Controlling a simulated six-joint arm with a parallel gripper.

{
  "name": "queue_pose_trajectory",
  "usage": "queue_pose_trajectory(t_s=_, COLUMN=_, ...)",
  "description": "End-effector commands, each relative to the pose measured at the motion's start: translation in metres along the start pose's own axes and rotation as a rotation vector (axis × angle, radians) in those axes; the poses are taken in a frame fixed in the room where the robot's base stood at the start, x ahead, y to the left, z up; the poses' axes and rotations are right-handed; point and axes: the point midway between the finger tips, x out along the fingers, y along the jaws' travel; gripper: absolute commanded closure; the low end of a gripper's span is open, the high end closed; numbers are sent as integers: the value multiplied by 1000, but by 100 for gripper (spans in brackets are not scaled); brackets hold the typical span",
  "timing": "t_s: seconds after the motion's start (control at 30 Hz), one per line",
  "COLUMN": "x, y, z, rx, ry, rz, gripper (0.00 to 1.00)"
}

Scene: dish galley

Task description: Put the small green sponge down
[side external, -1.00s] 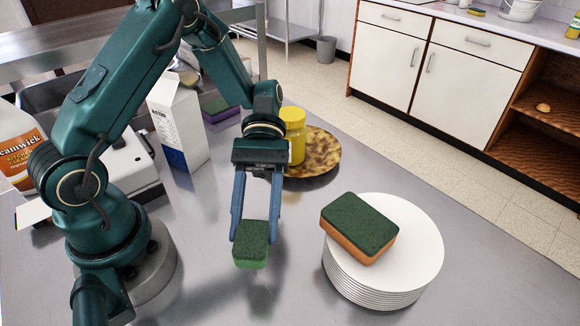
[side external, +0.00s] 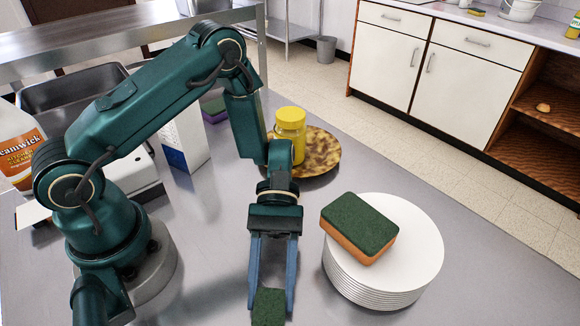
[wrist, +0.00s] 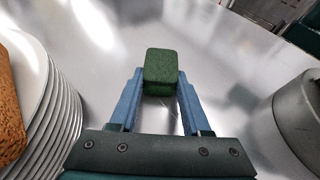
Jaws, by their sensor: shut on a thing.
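The small green sponge (side external: 268,307) is at the bottom edge of the side view, partly cut off by the frame. My gripper (side external: 270,296) is shut on it, with a blue finger on each side. In the wrist view the sponge (wrist: 160,72) sits between the fingertips of my gripper (wrist: 160,88). Bare metal counter shows around it. I cannot tell whether the sponge touches the counter or hangs just above it.
A stack of white plates (side external: 418,250) stands right of my gripper, with a larger green and orange sponge (side external: 360,226) on top. Behind are a yellow-lidded jar (side external: 290,122), a brown mottled plate (side external: 322,152) and a carton (side external: 185,145). The counter (side external: 205,270) left of my gripper is clear.

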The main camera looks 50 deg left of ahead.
Motion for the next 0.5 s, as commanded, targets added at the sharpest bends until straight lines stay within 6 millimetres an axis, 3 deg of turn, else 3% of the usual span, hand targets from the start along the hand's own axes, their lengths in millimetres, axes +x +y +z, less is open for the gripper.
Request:
queue_pose_trajectory(t_s=0.17, x=1, y=0, z=-1, rx=-1, ry=-1, rz=0, gripper=100)
queue_pose_trajectory(t_s=0.2, x=1, y=0, z=-2, rx=-1, ry=-1, rz=0, gripper=45)
queue_pose_trajectory(t_s=0.27, x=1, y=0, z=-2, rx=-1, ry=0, rz=0, gripper=22)
queue_pose_trajectory(t_s=0.5, x=0, y=0, z=-1, rx=0, ry=0, rz=0, gripper=22)
